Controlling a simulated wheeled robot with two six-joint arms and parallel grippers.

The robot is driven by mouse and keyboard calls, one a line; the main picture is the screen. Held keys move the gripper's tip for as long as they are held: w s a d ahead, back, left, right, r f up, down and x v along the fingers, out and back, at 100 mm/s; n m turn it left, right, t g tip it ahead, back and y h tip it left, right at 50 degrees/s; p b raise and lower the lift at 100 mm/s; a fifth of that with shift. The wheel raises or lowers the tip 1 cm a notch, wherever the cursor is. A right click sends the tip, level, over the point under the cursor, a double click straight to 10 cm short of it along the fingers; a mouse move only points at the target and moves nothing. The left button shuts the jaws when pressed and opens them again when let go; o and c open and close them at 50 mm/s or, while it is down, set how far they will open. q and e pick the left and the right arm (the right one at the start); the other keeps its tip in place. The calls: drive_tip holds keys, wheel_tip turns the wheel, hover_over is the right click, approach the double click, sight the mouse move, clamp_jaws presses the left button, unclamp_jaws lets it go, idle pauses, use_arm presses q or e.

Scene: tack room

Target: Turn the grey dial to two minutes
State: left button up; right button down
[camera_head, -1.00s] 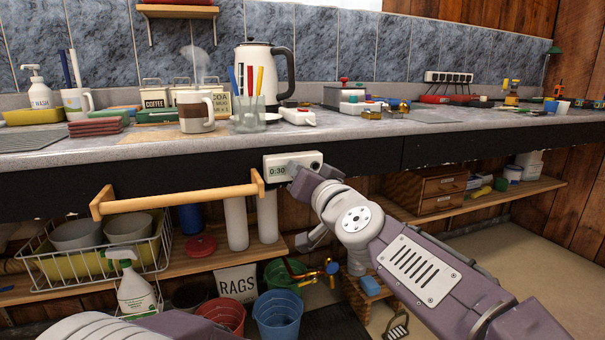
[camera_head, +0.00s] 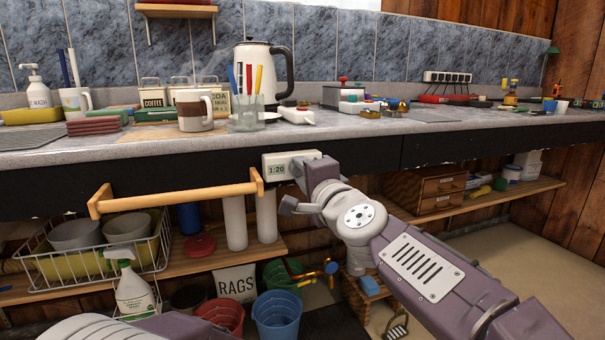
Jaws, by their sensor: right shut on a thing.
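A white timer box (camera_head: 290,156) is fixed to the black front edge of the counter. Its display (camera_head: 277,170) reads 1:20. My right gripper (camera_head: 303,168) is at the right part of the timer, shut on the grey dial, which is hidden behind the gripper. My left gripper is out of view; only a piece of purple arm shows at the bottom left.
A wooden towel rail (camera_head: 180,198) sticks out just left of the timer. The counter (camera_head: 370,128) above holds a mug (camera_head: 195,112), a kettle (camera_head: 265,70) and a glass of pens (camera_head: 246,118). Buckets (camera_head: 277,316) stand below.

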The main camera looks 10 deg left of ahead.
drive_tip(key=m, duration=0.7)
drive_tip(key=shift+f, duration=0.2)
idle(0.4)
drive_tip(key=c, duration=1.1)
unclamp_jaws()
drive_tip(key=shift+s, duration=0.1)
drive_tip(key=b+v, duration=0.1)
drive_tip(key=v, duration=0.8)
drive_tip(key=shift+r, duration=0.1)
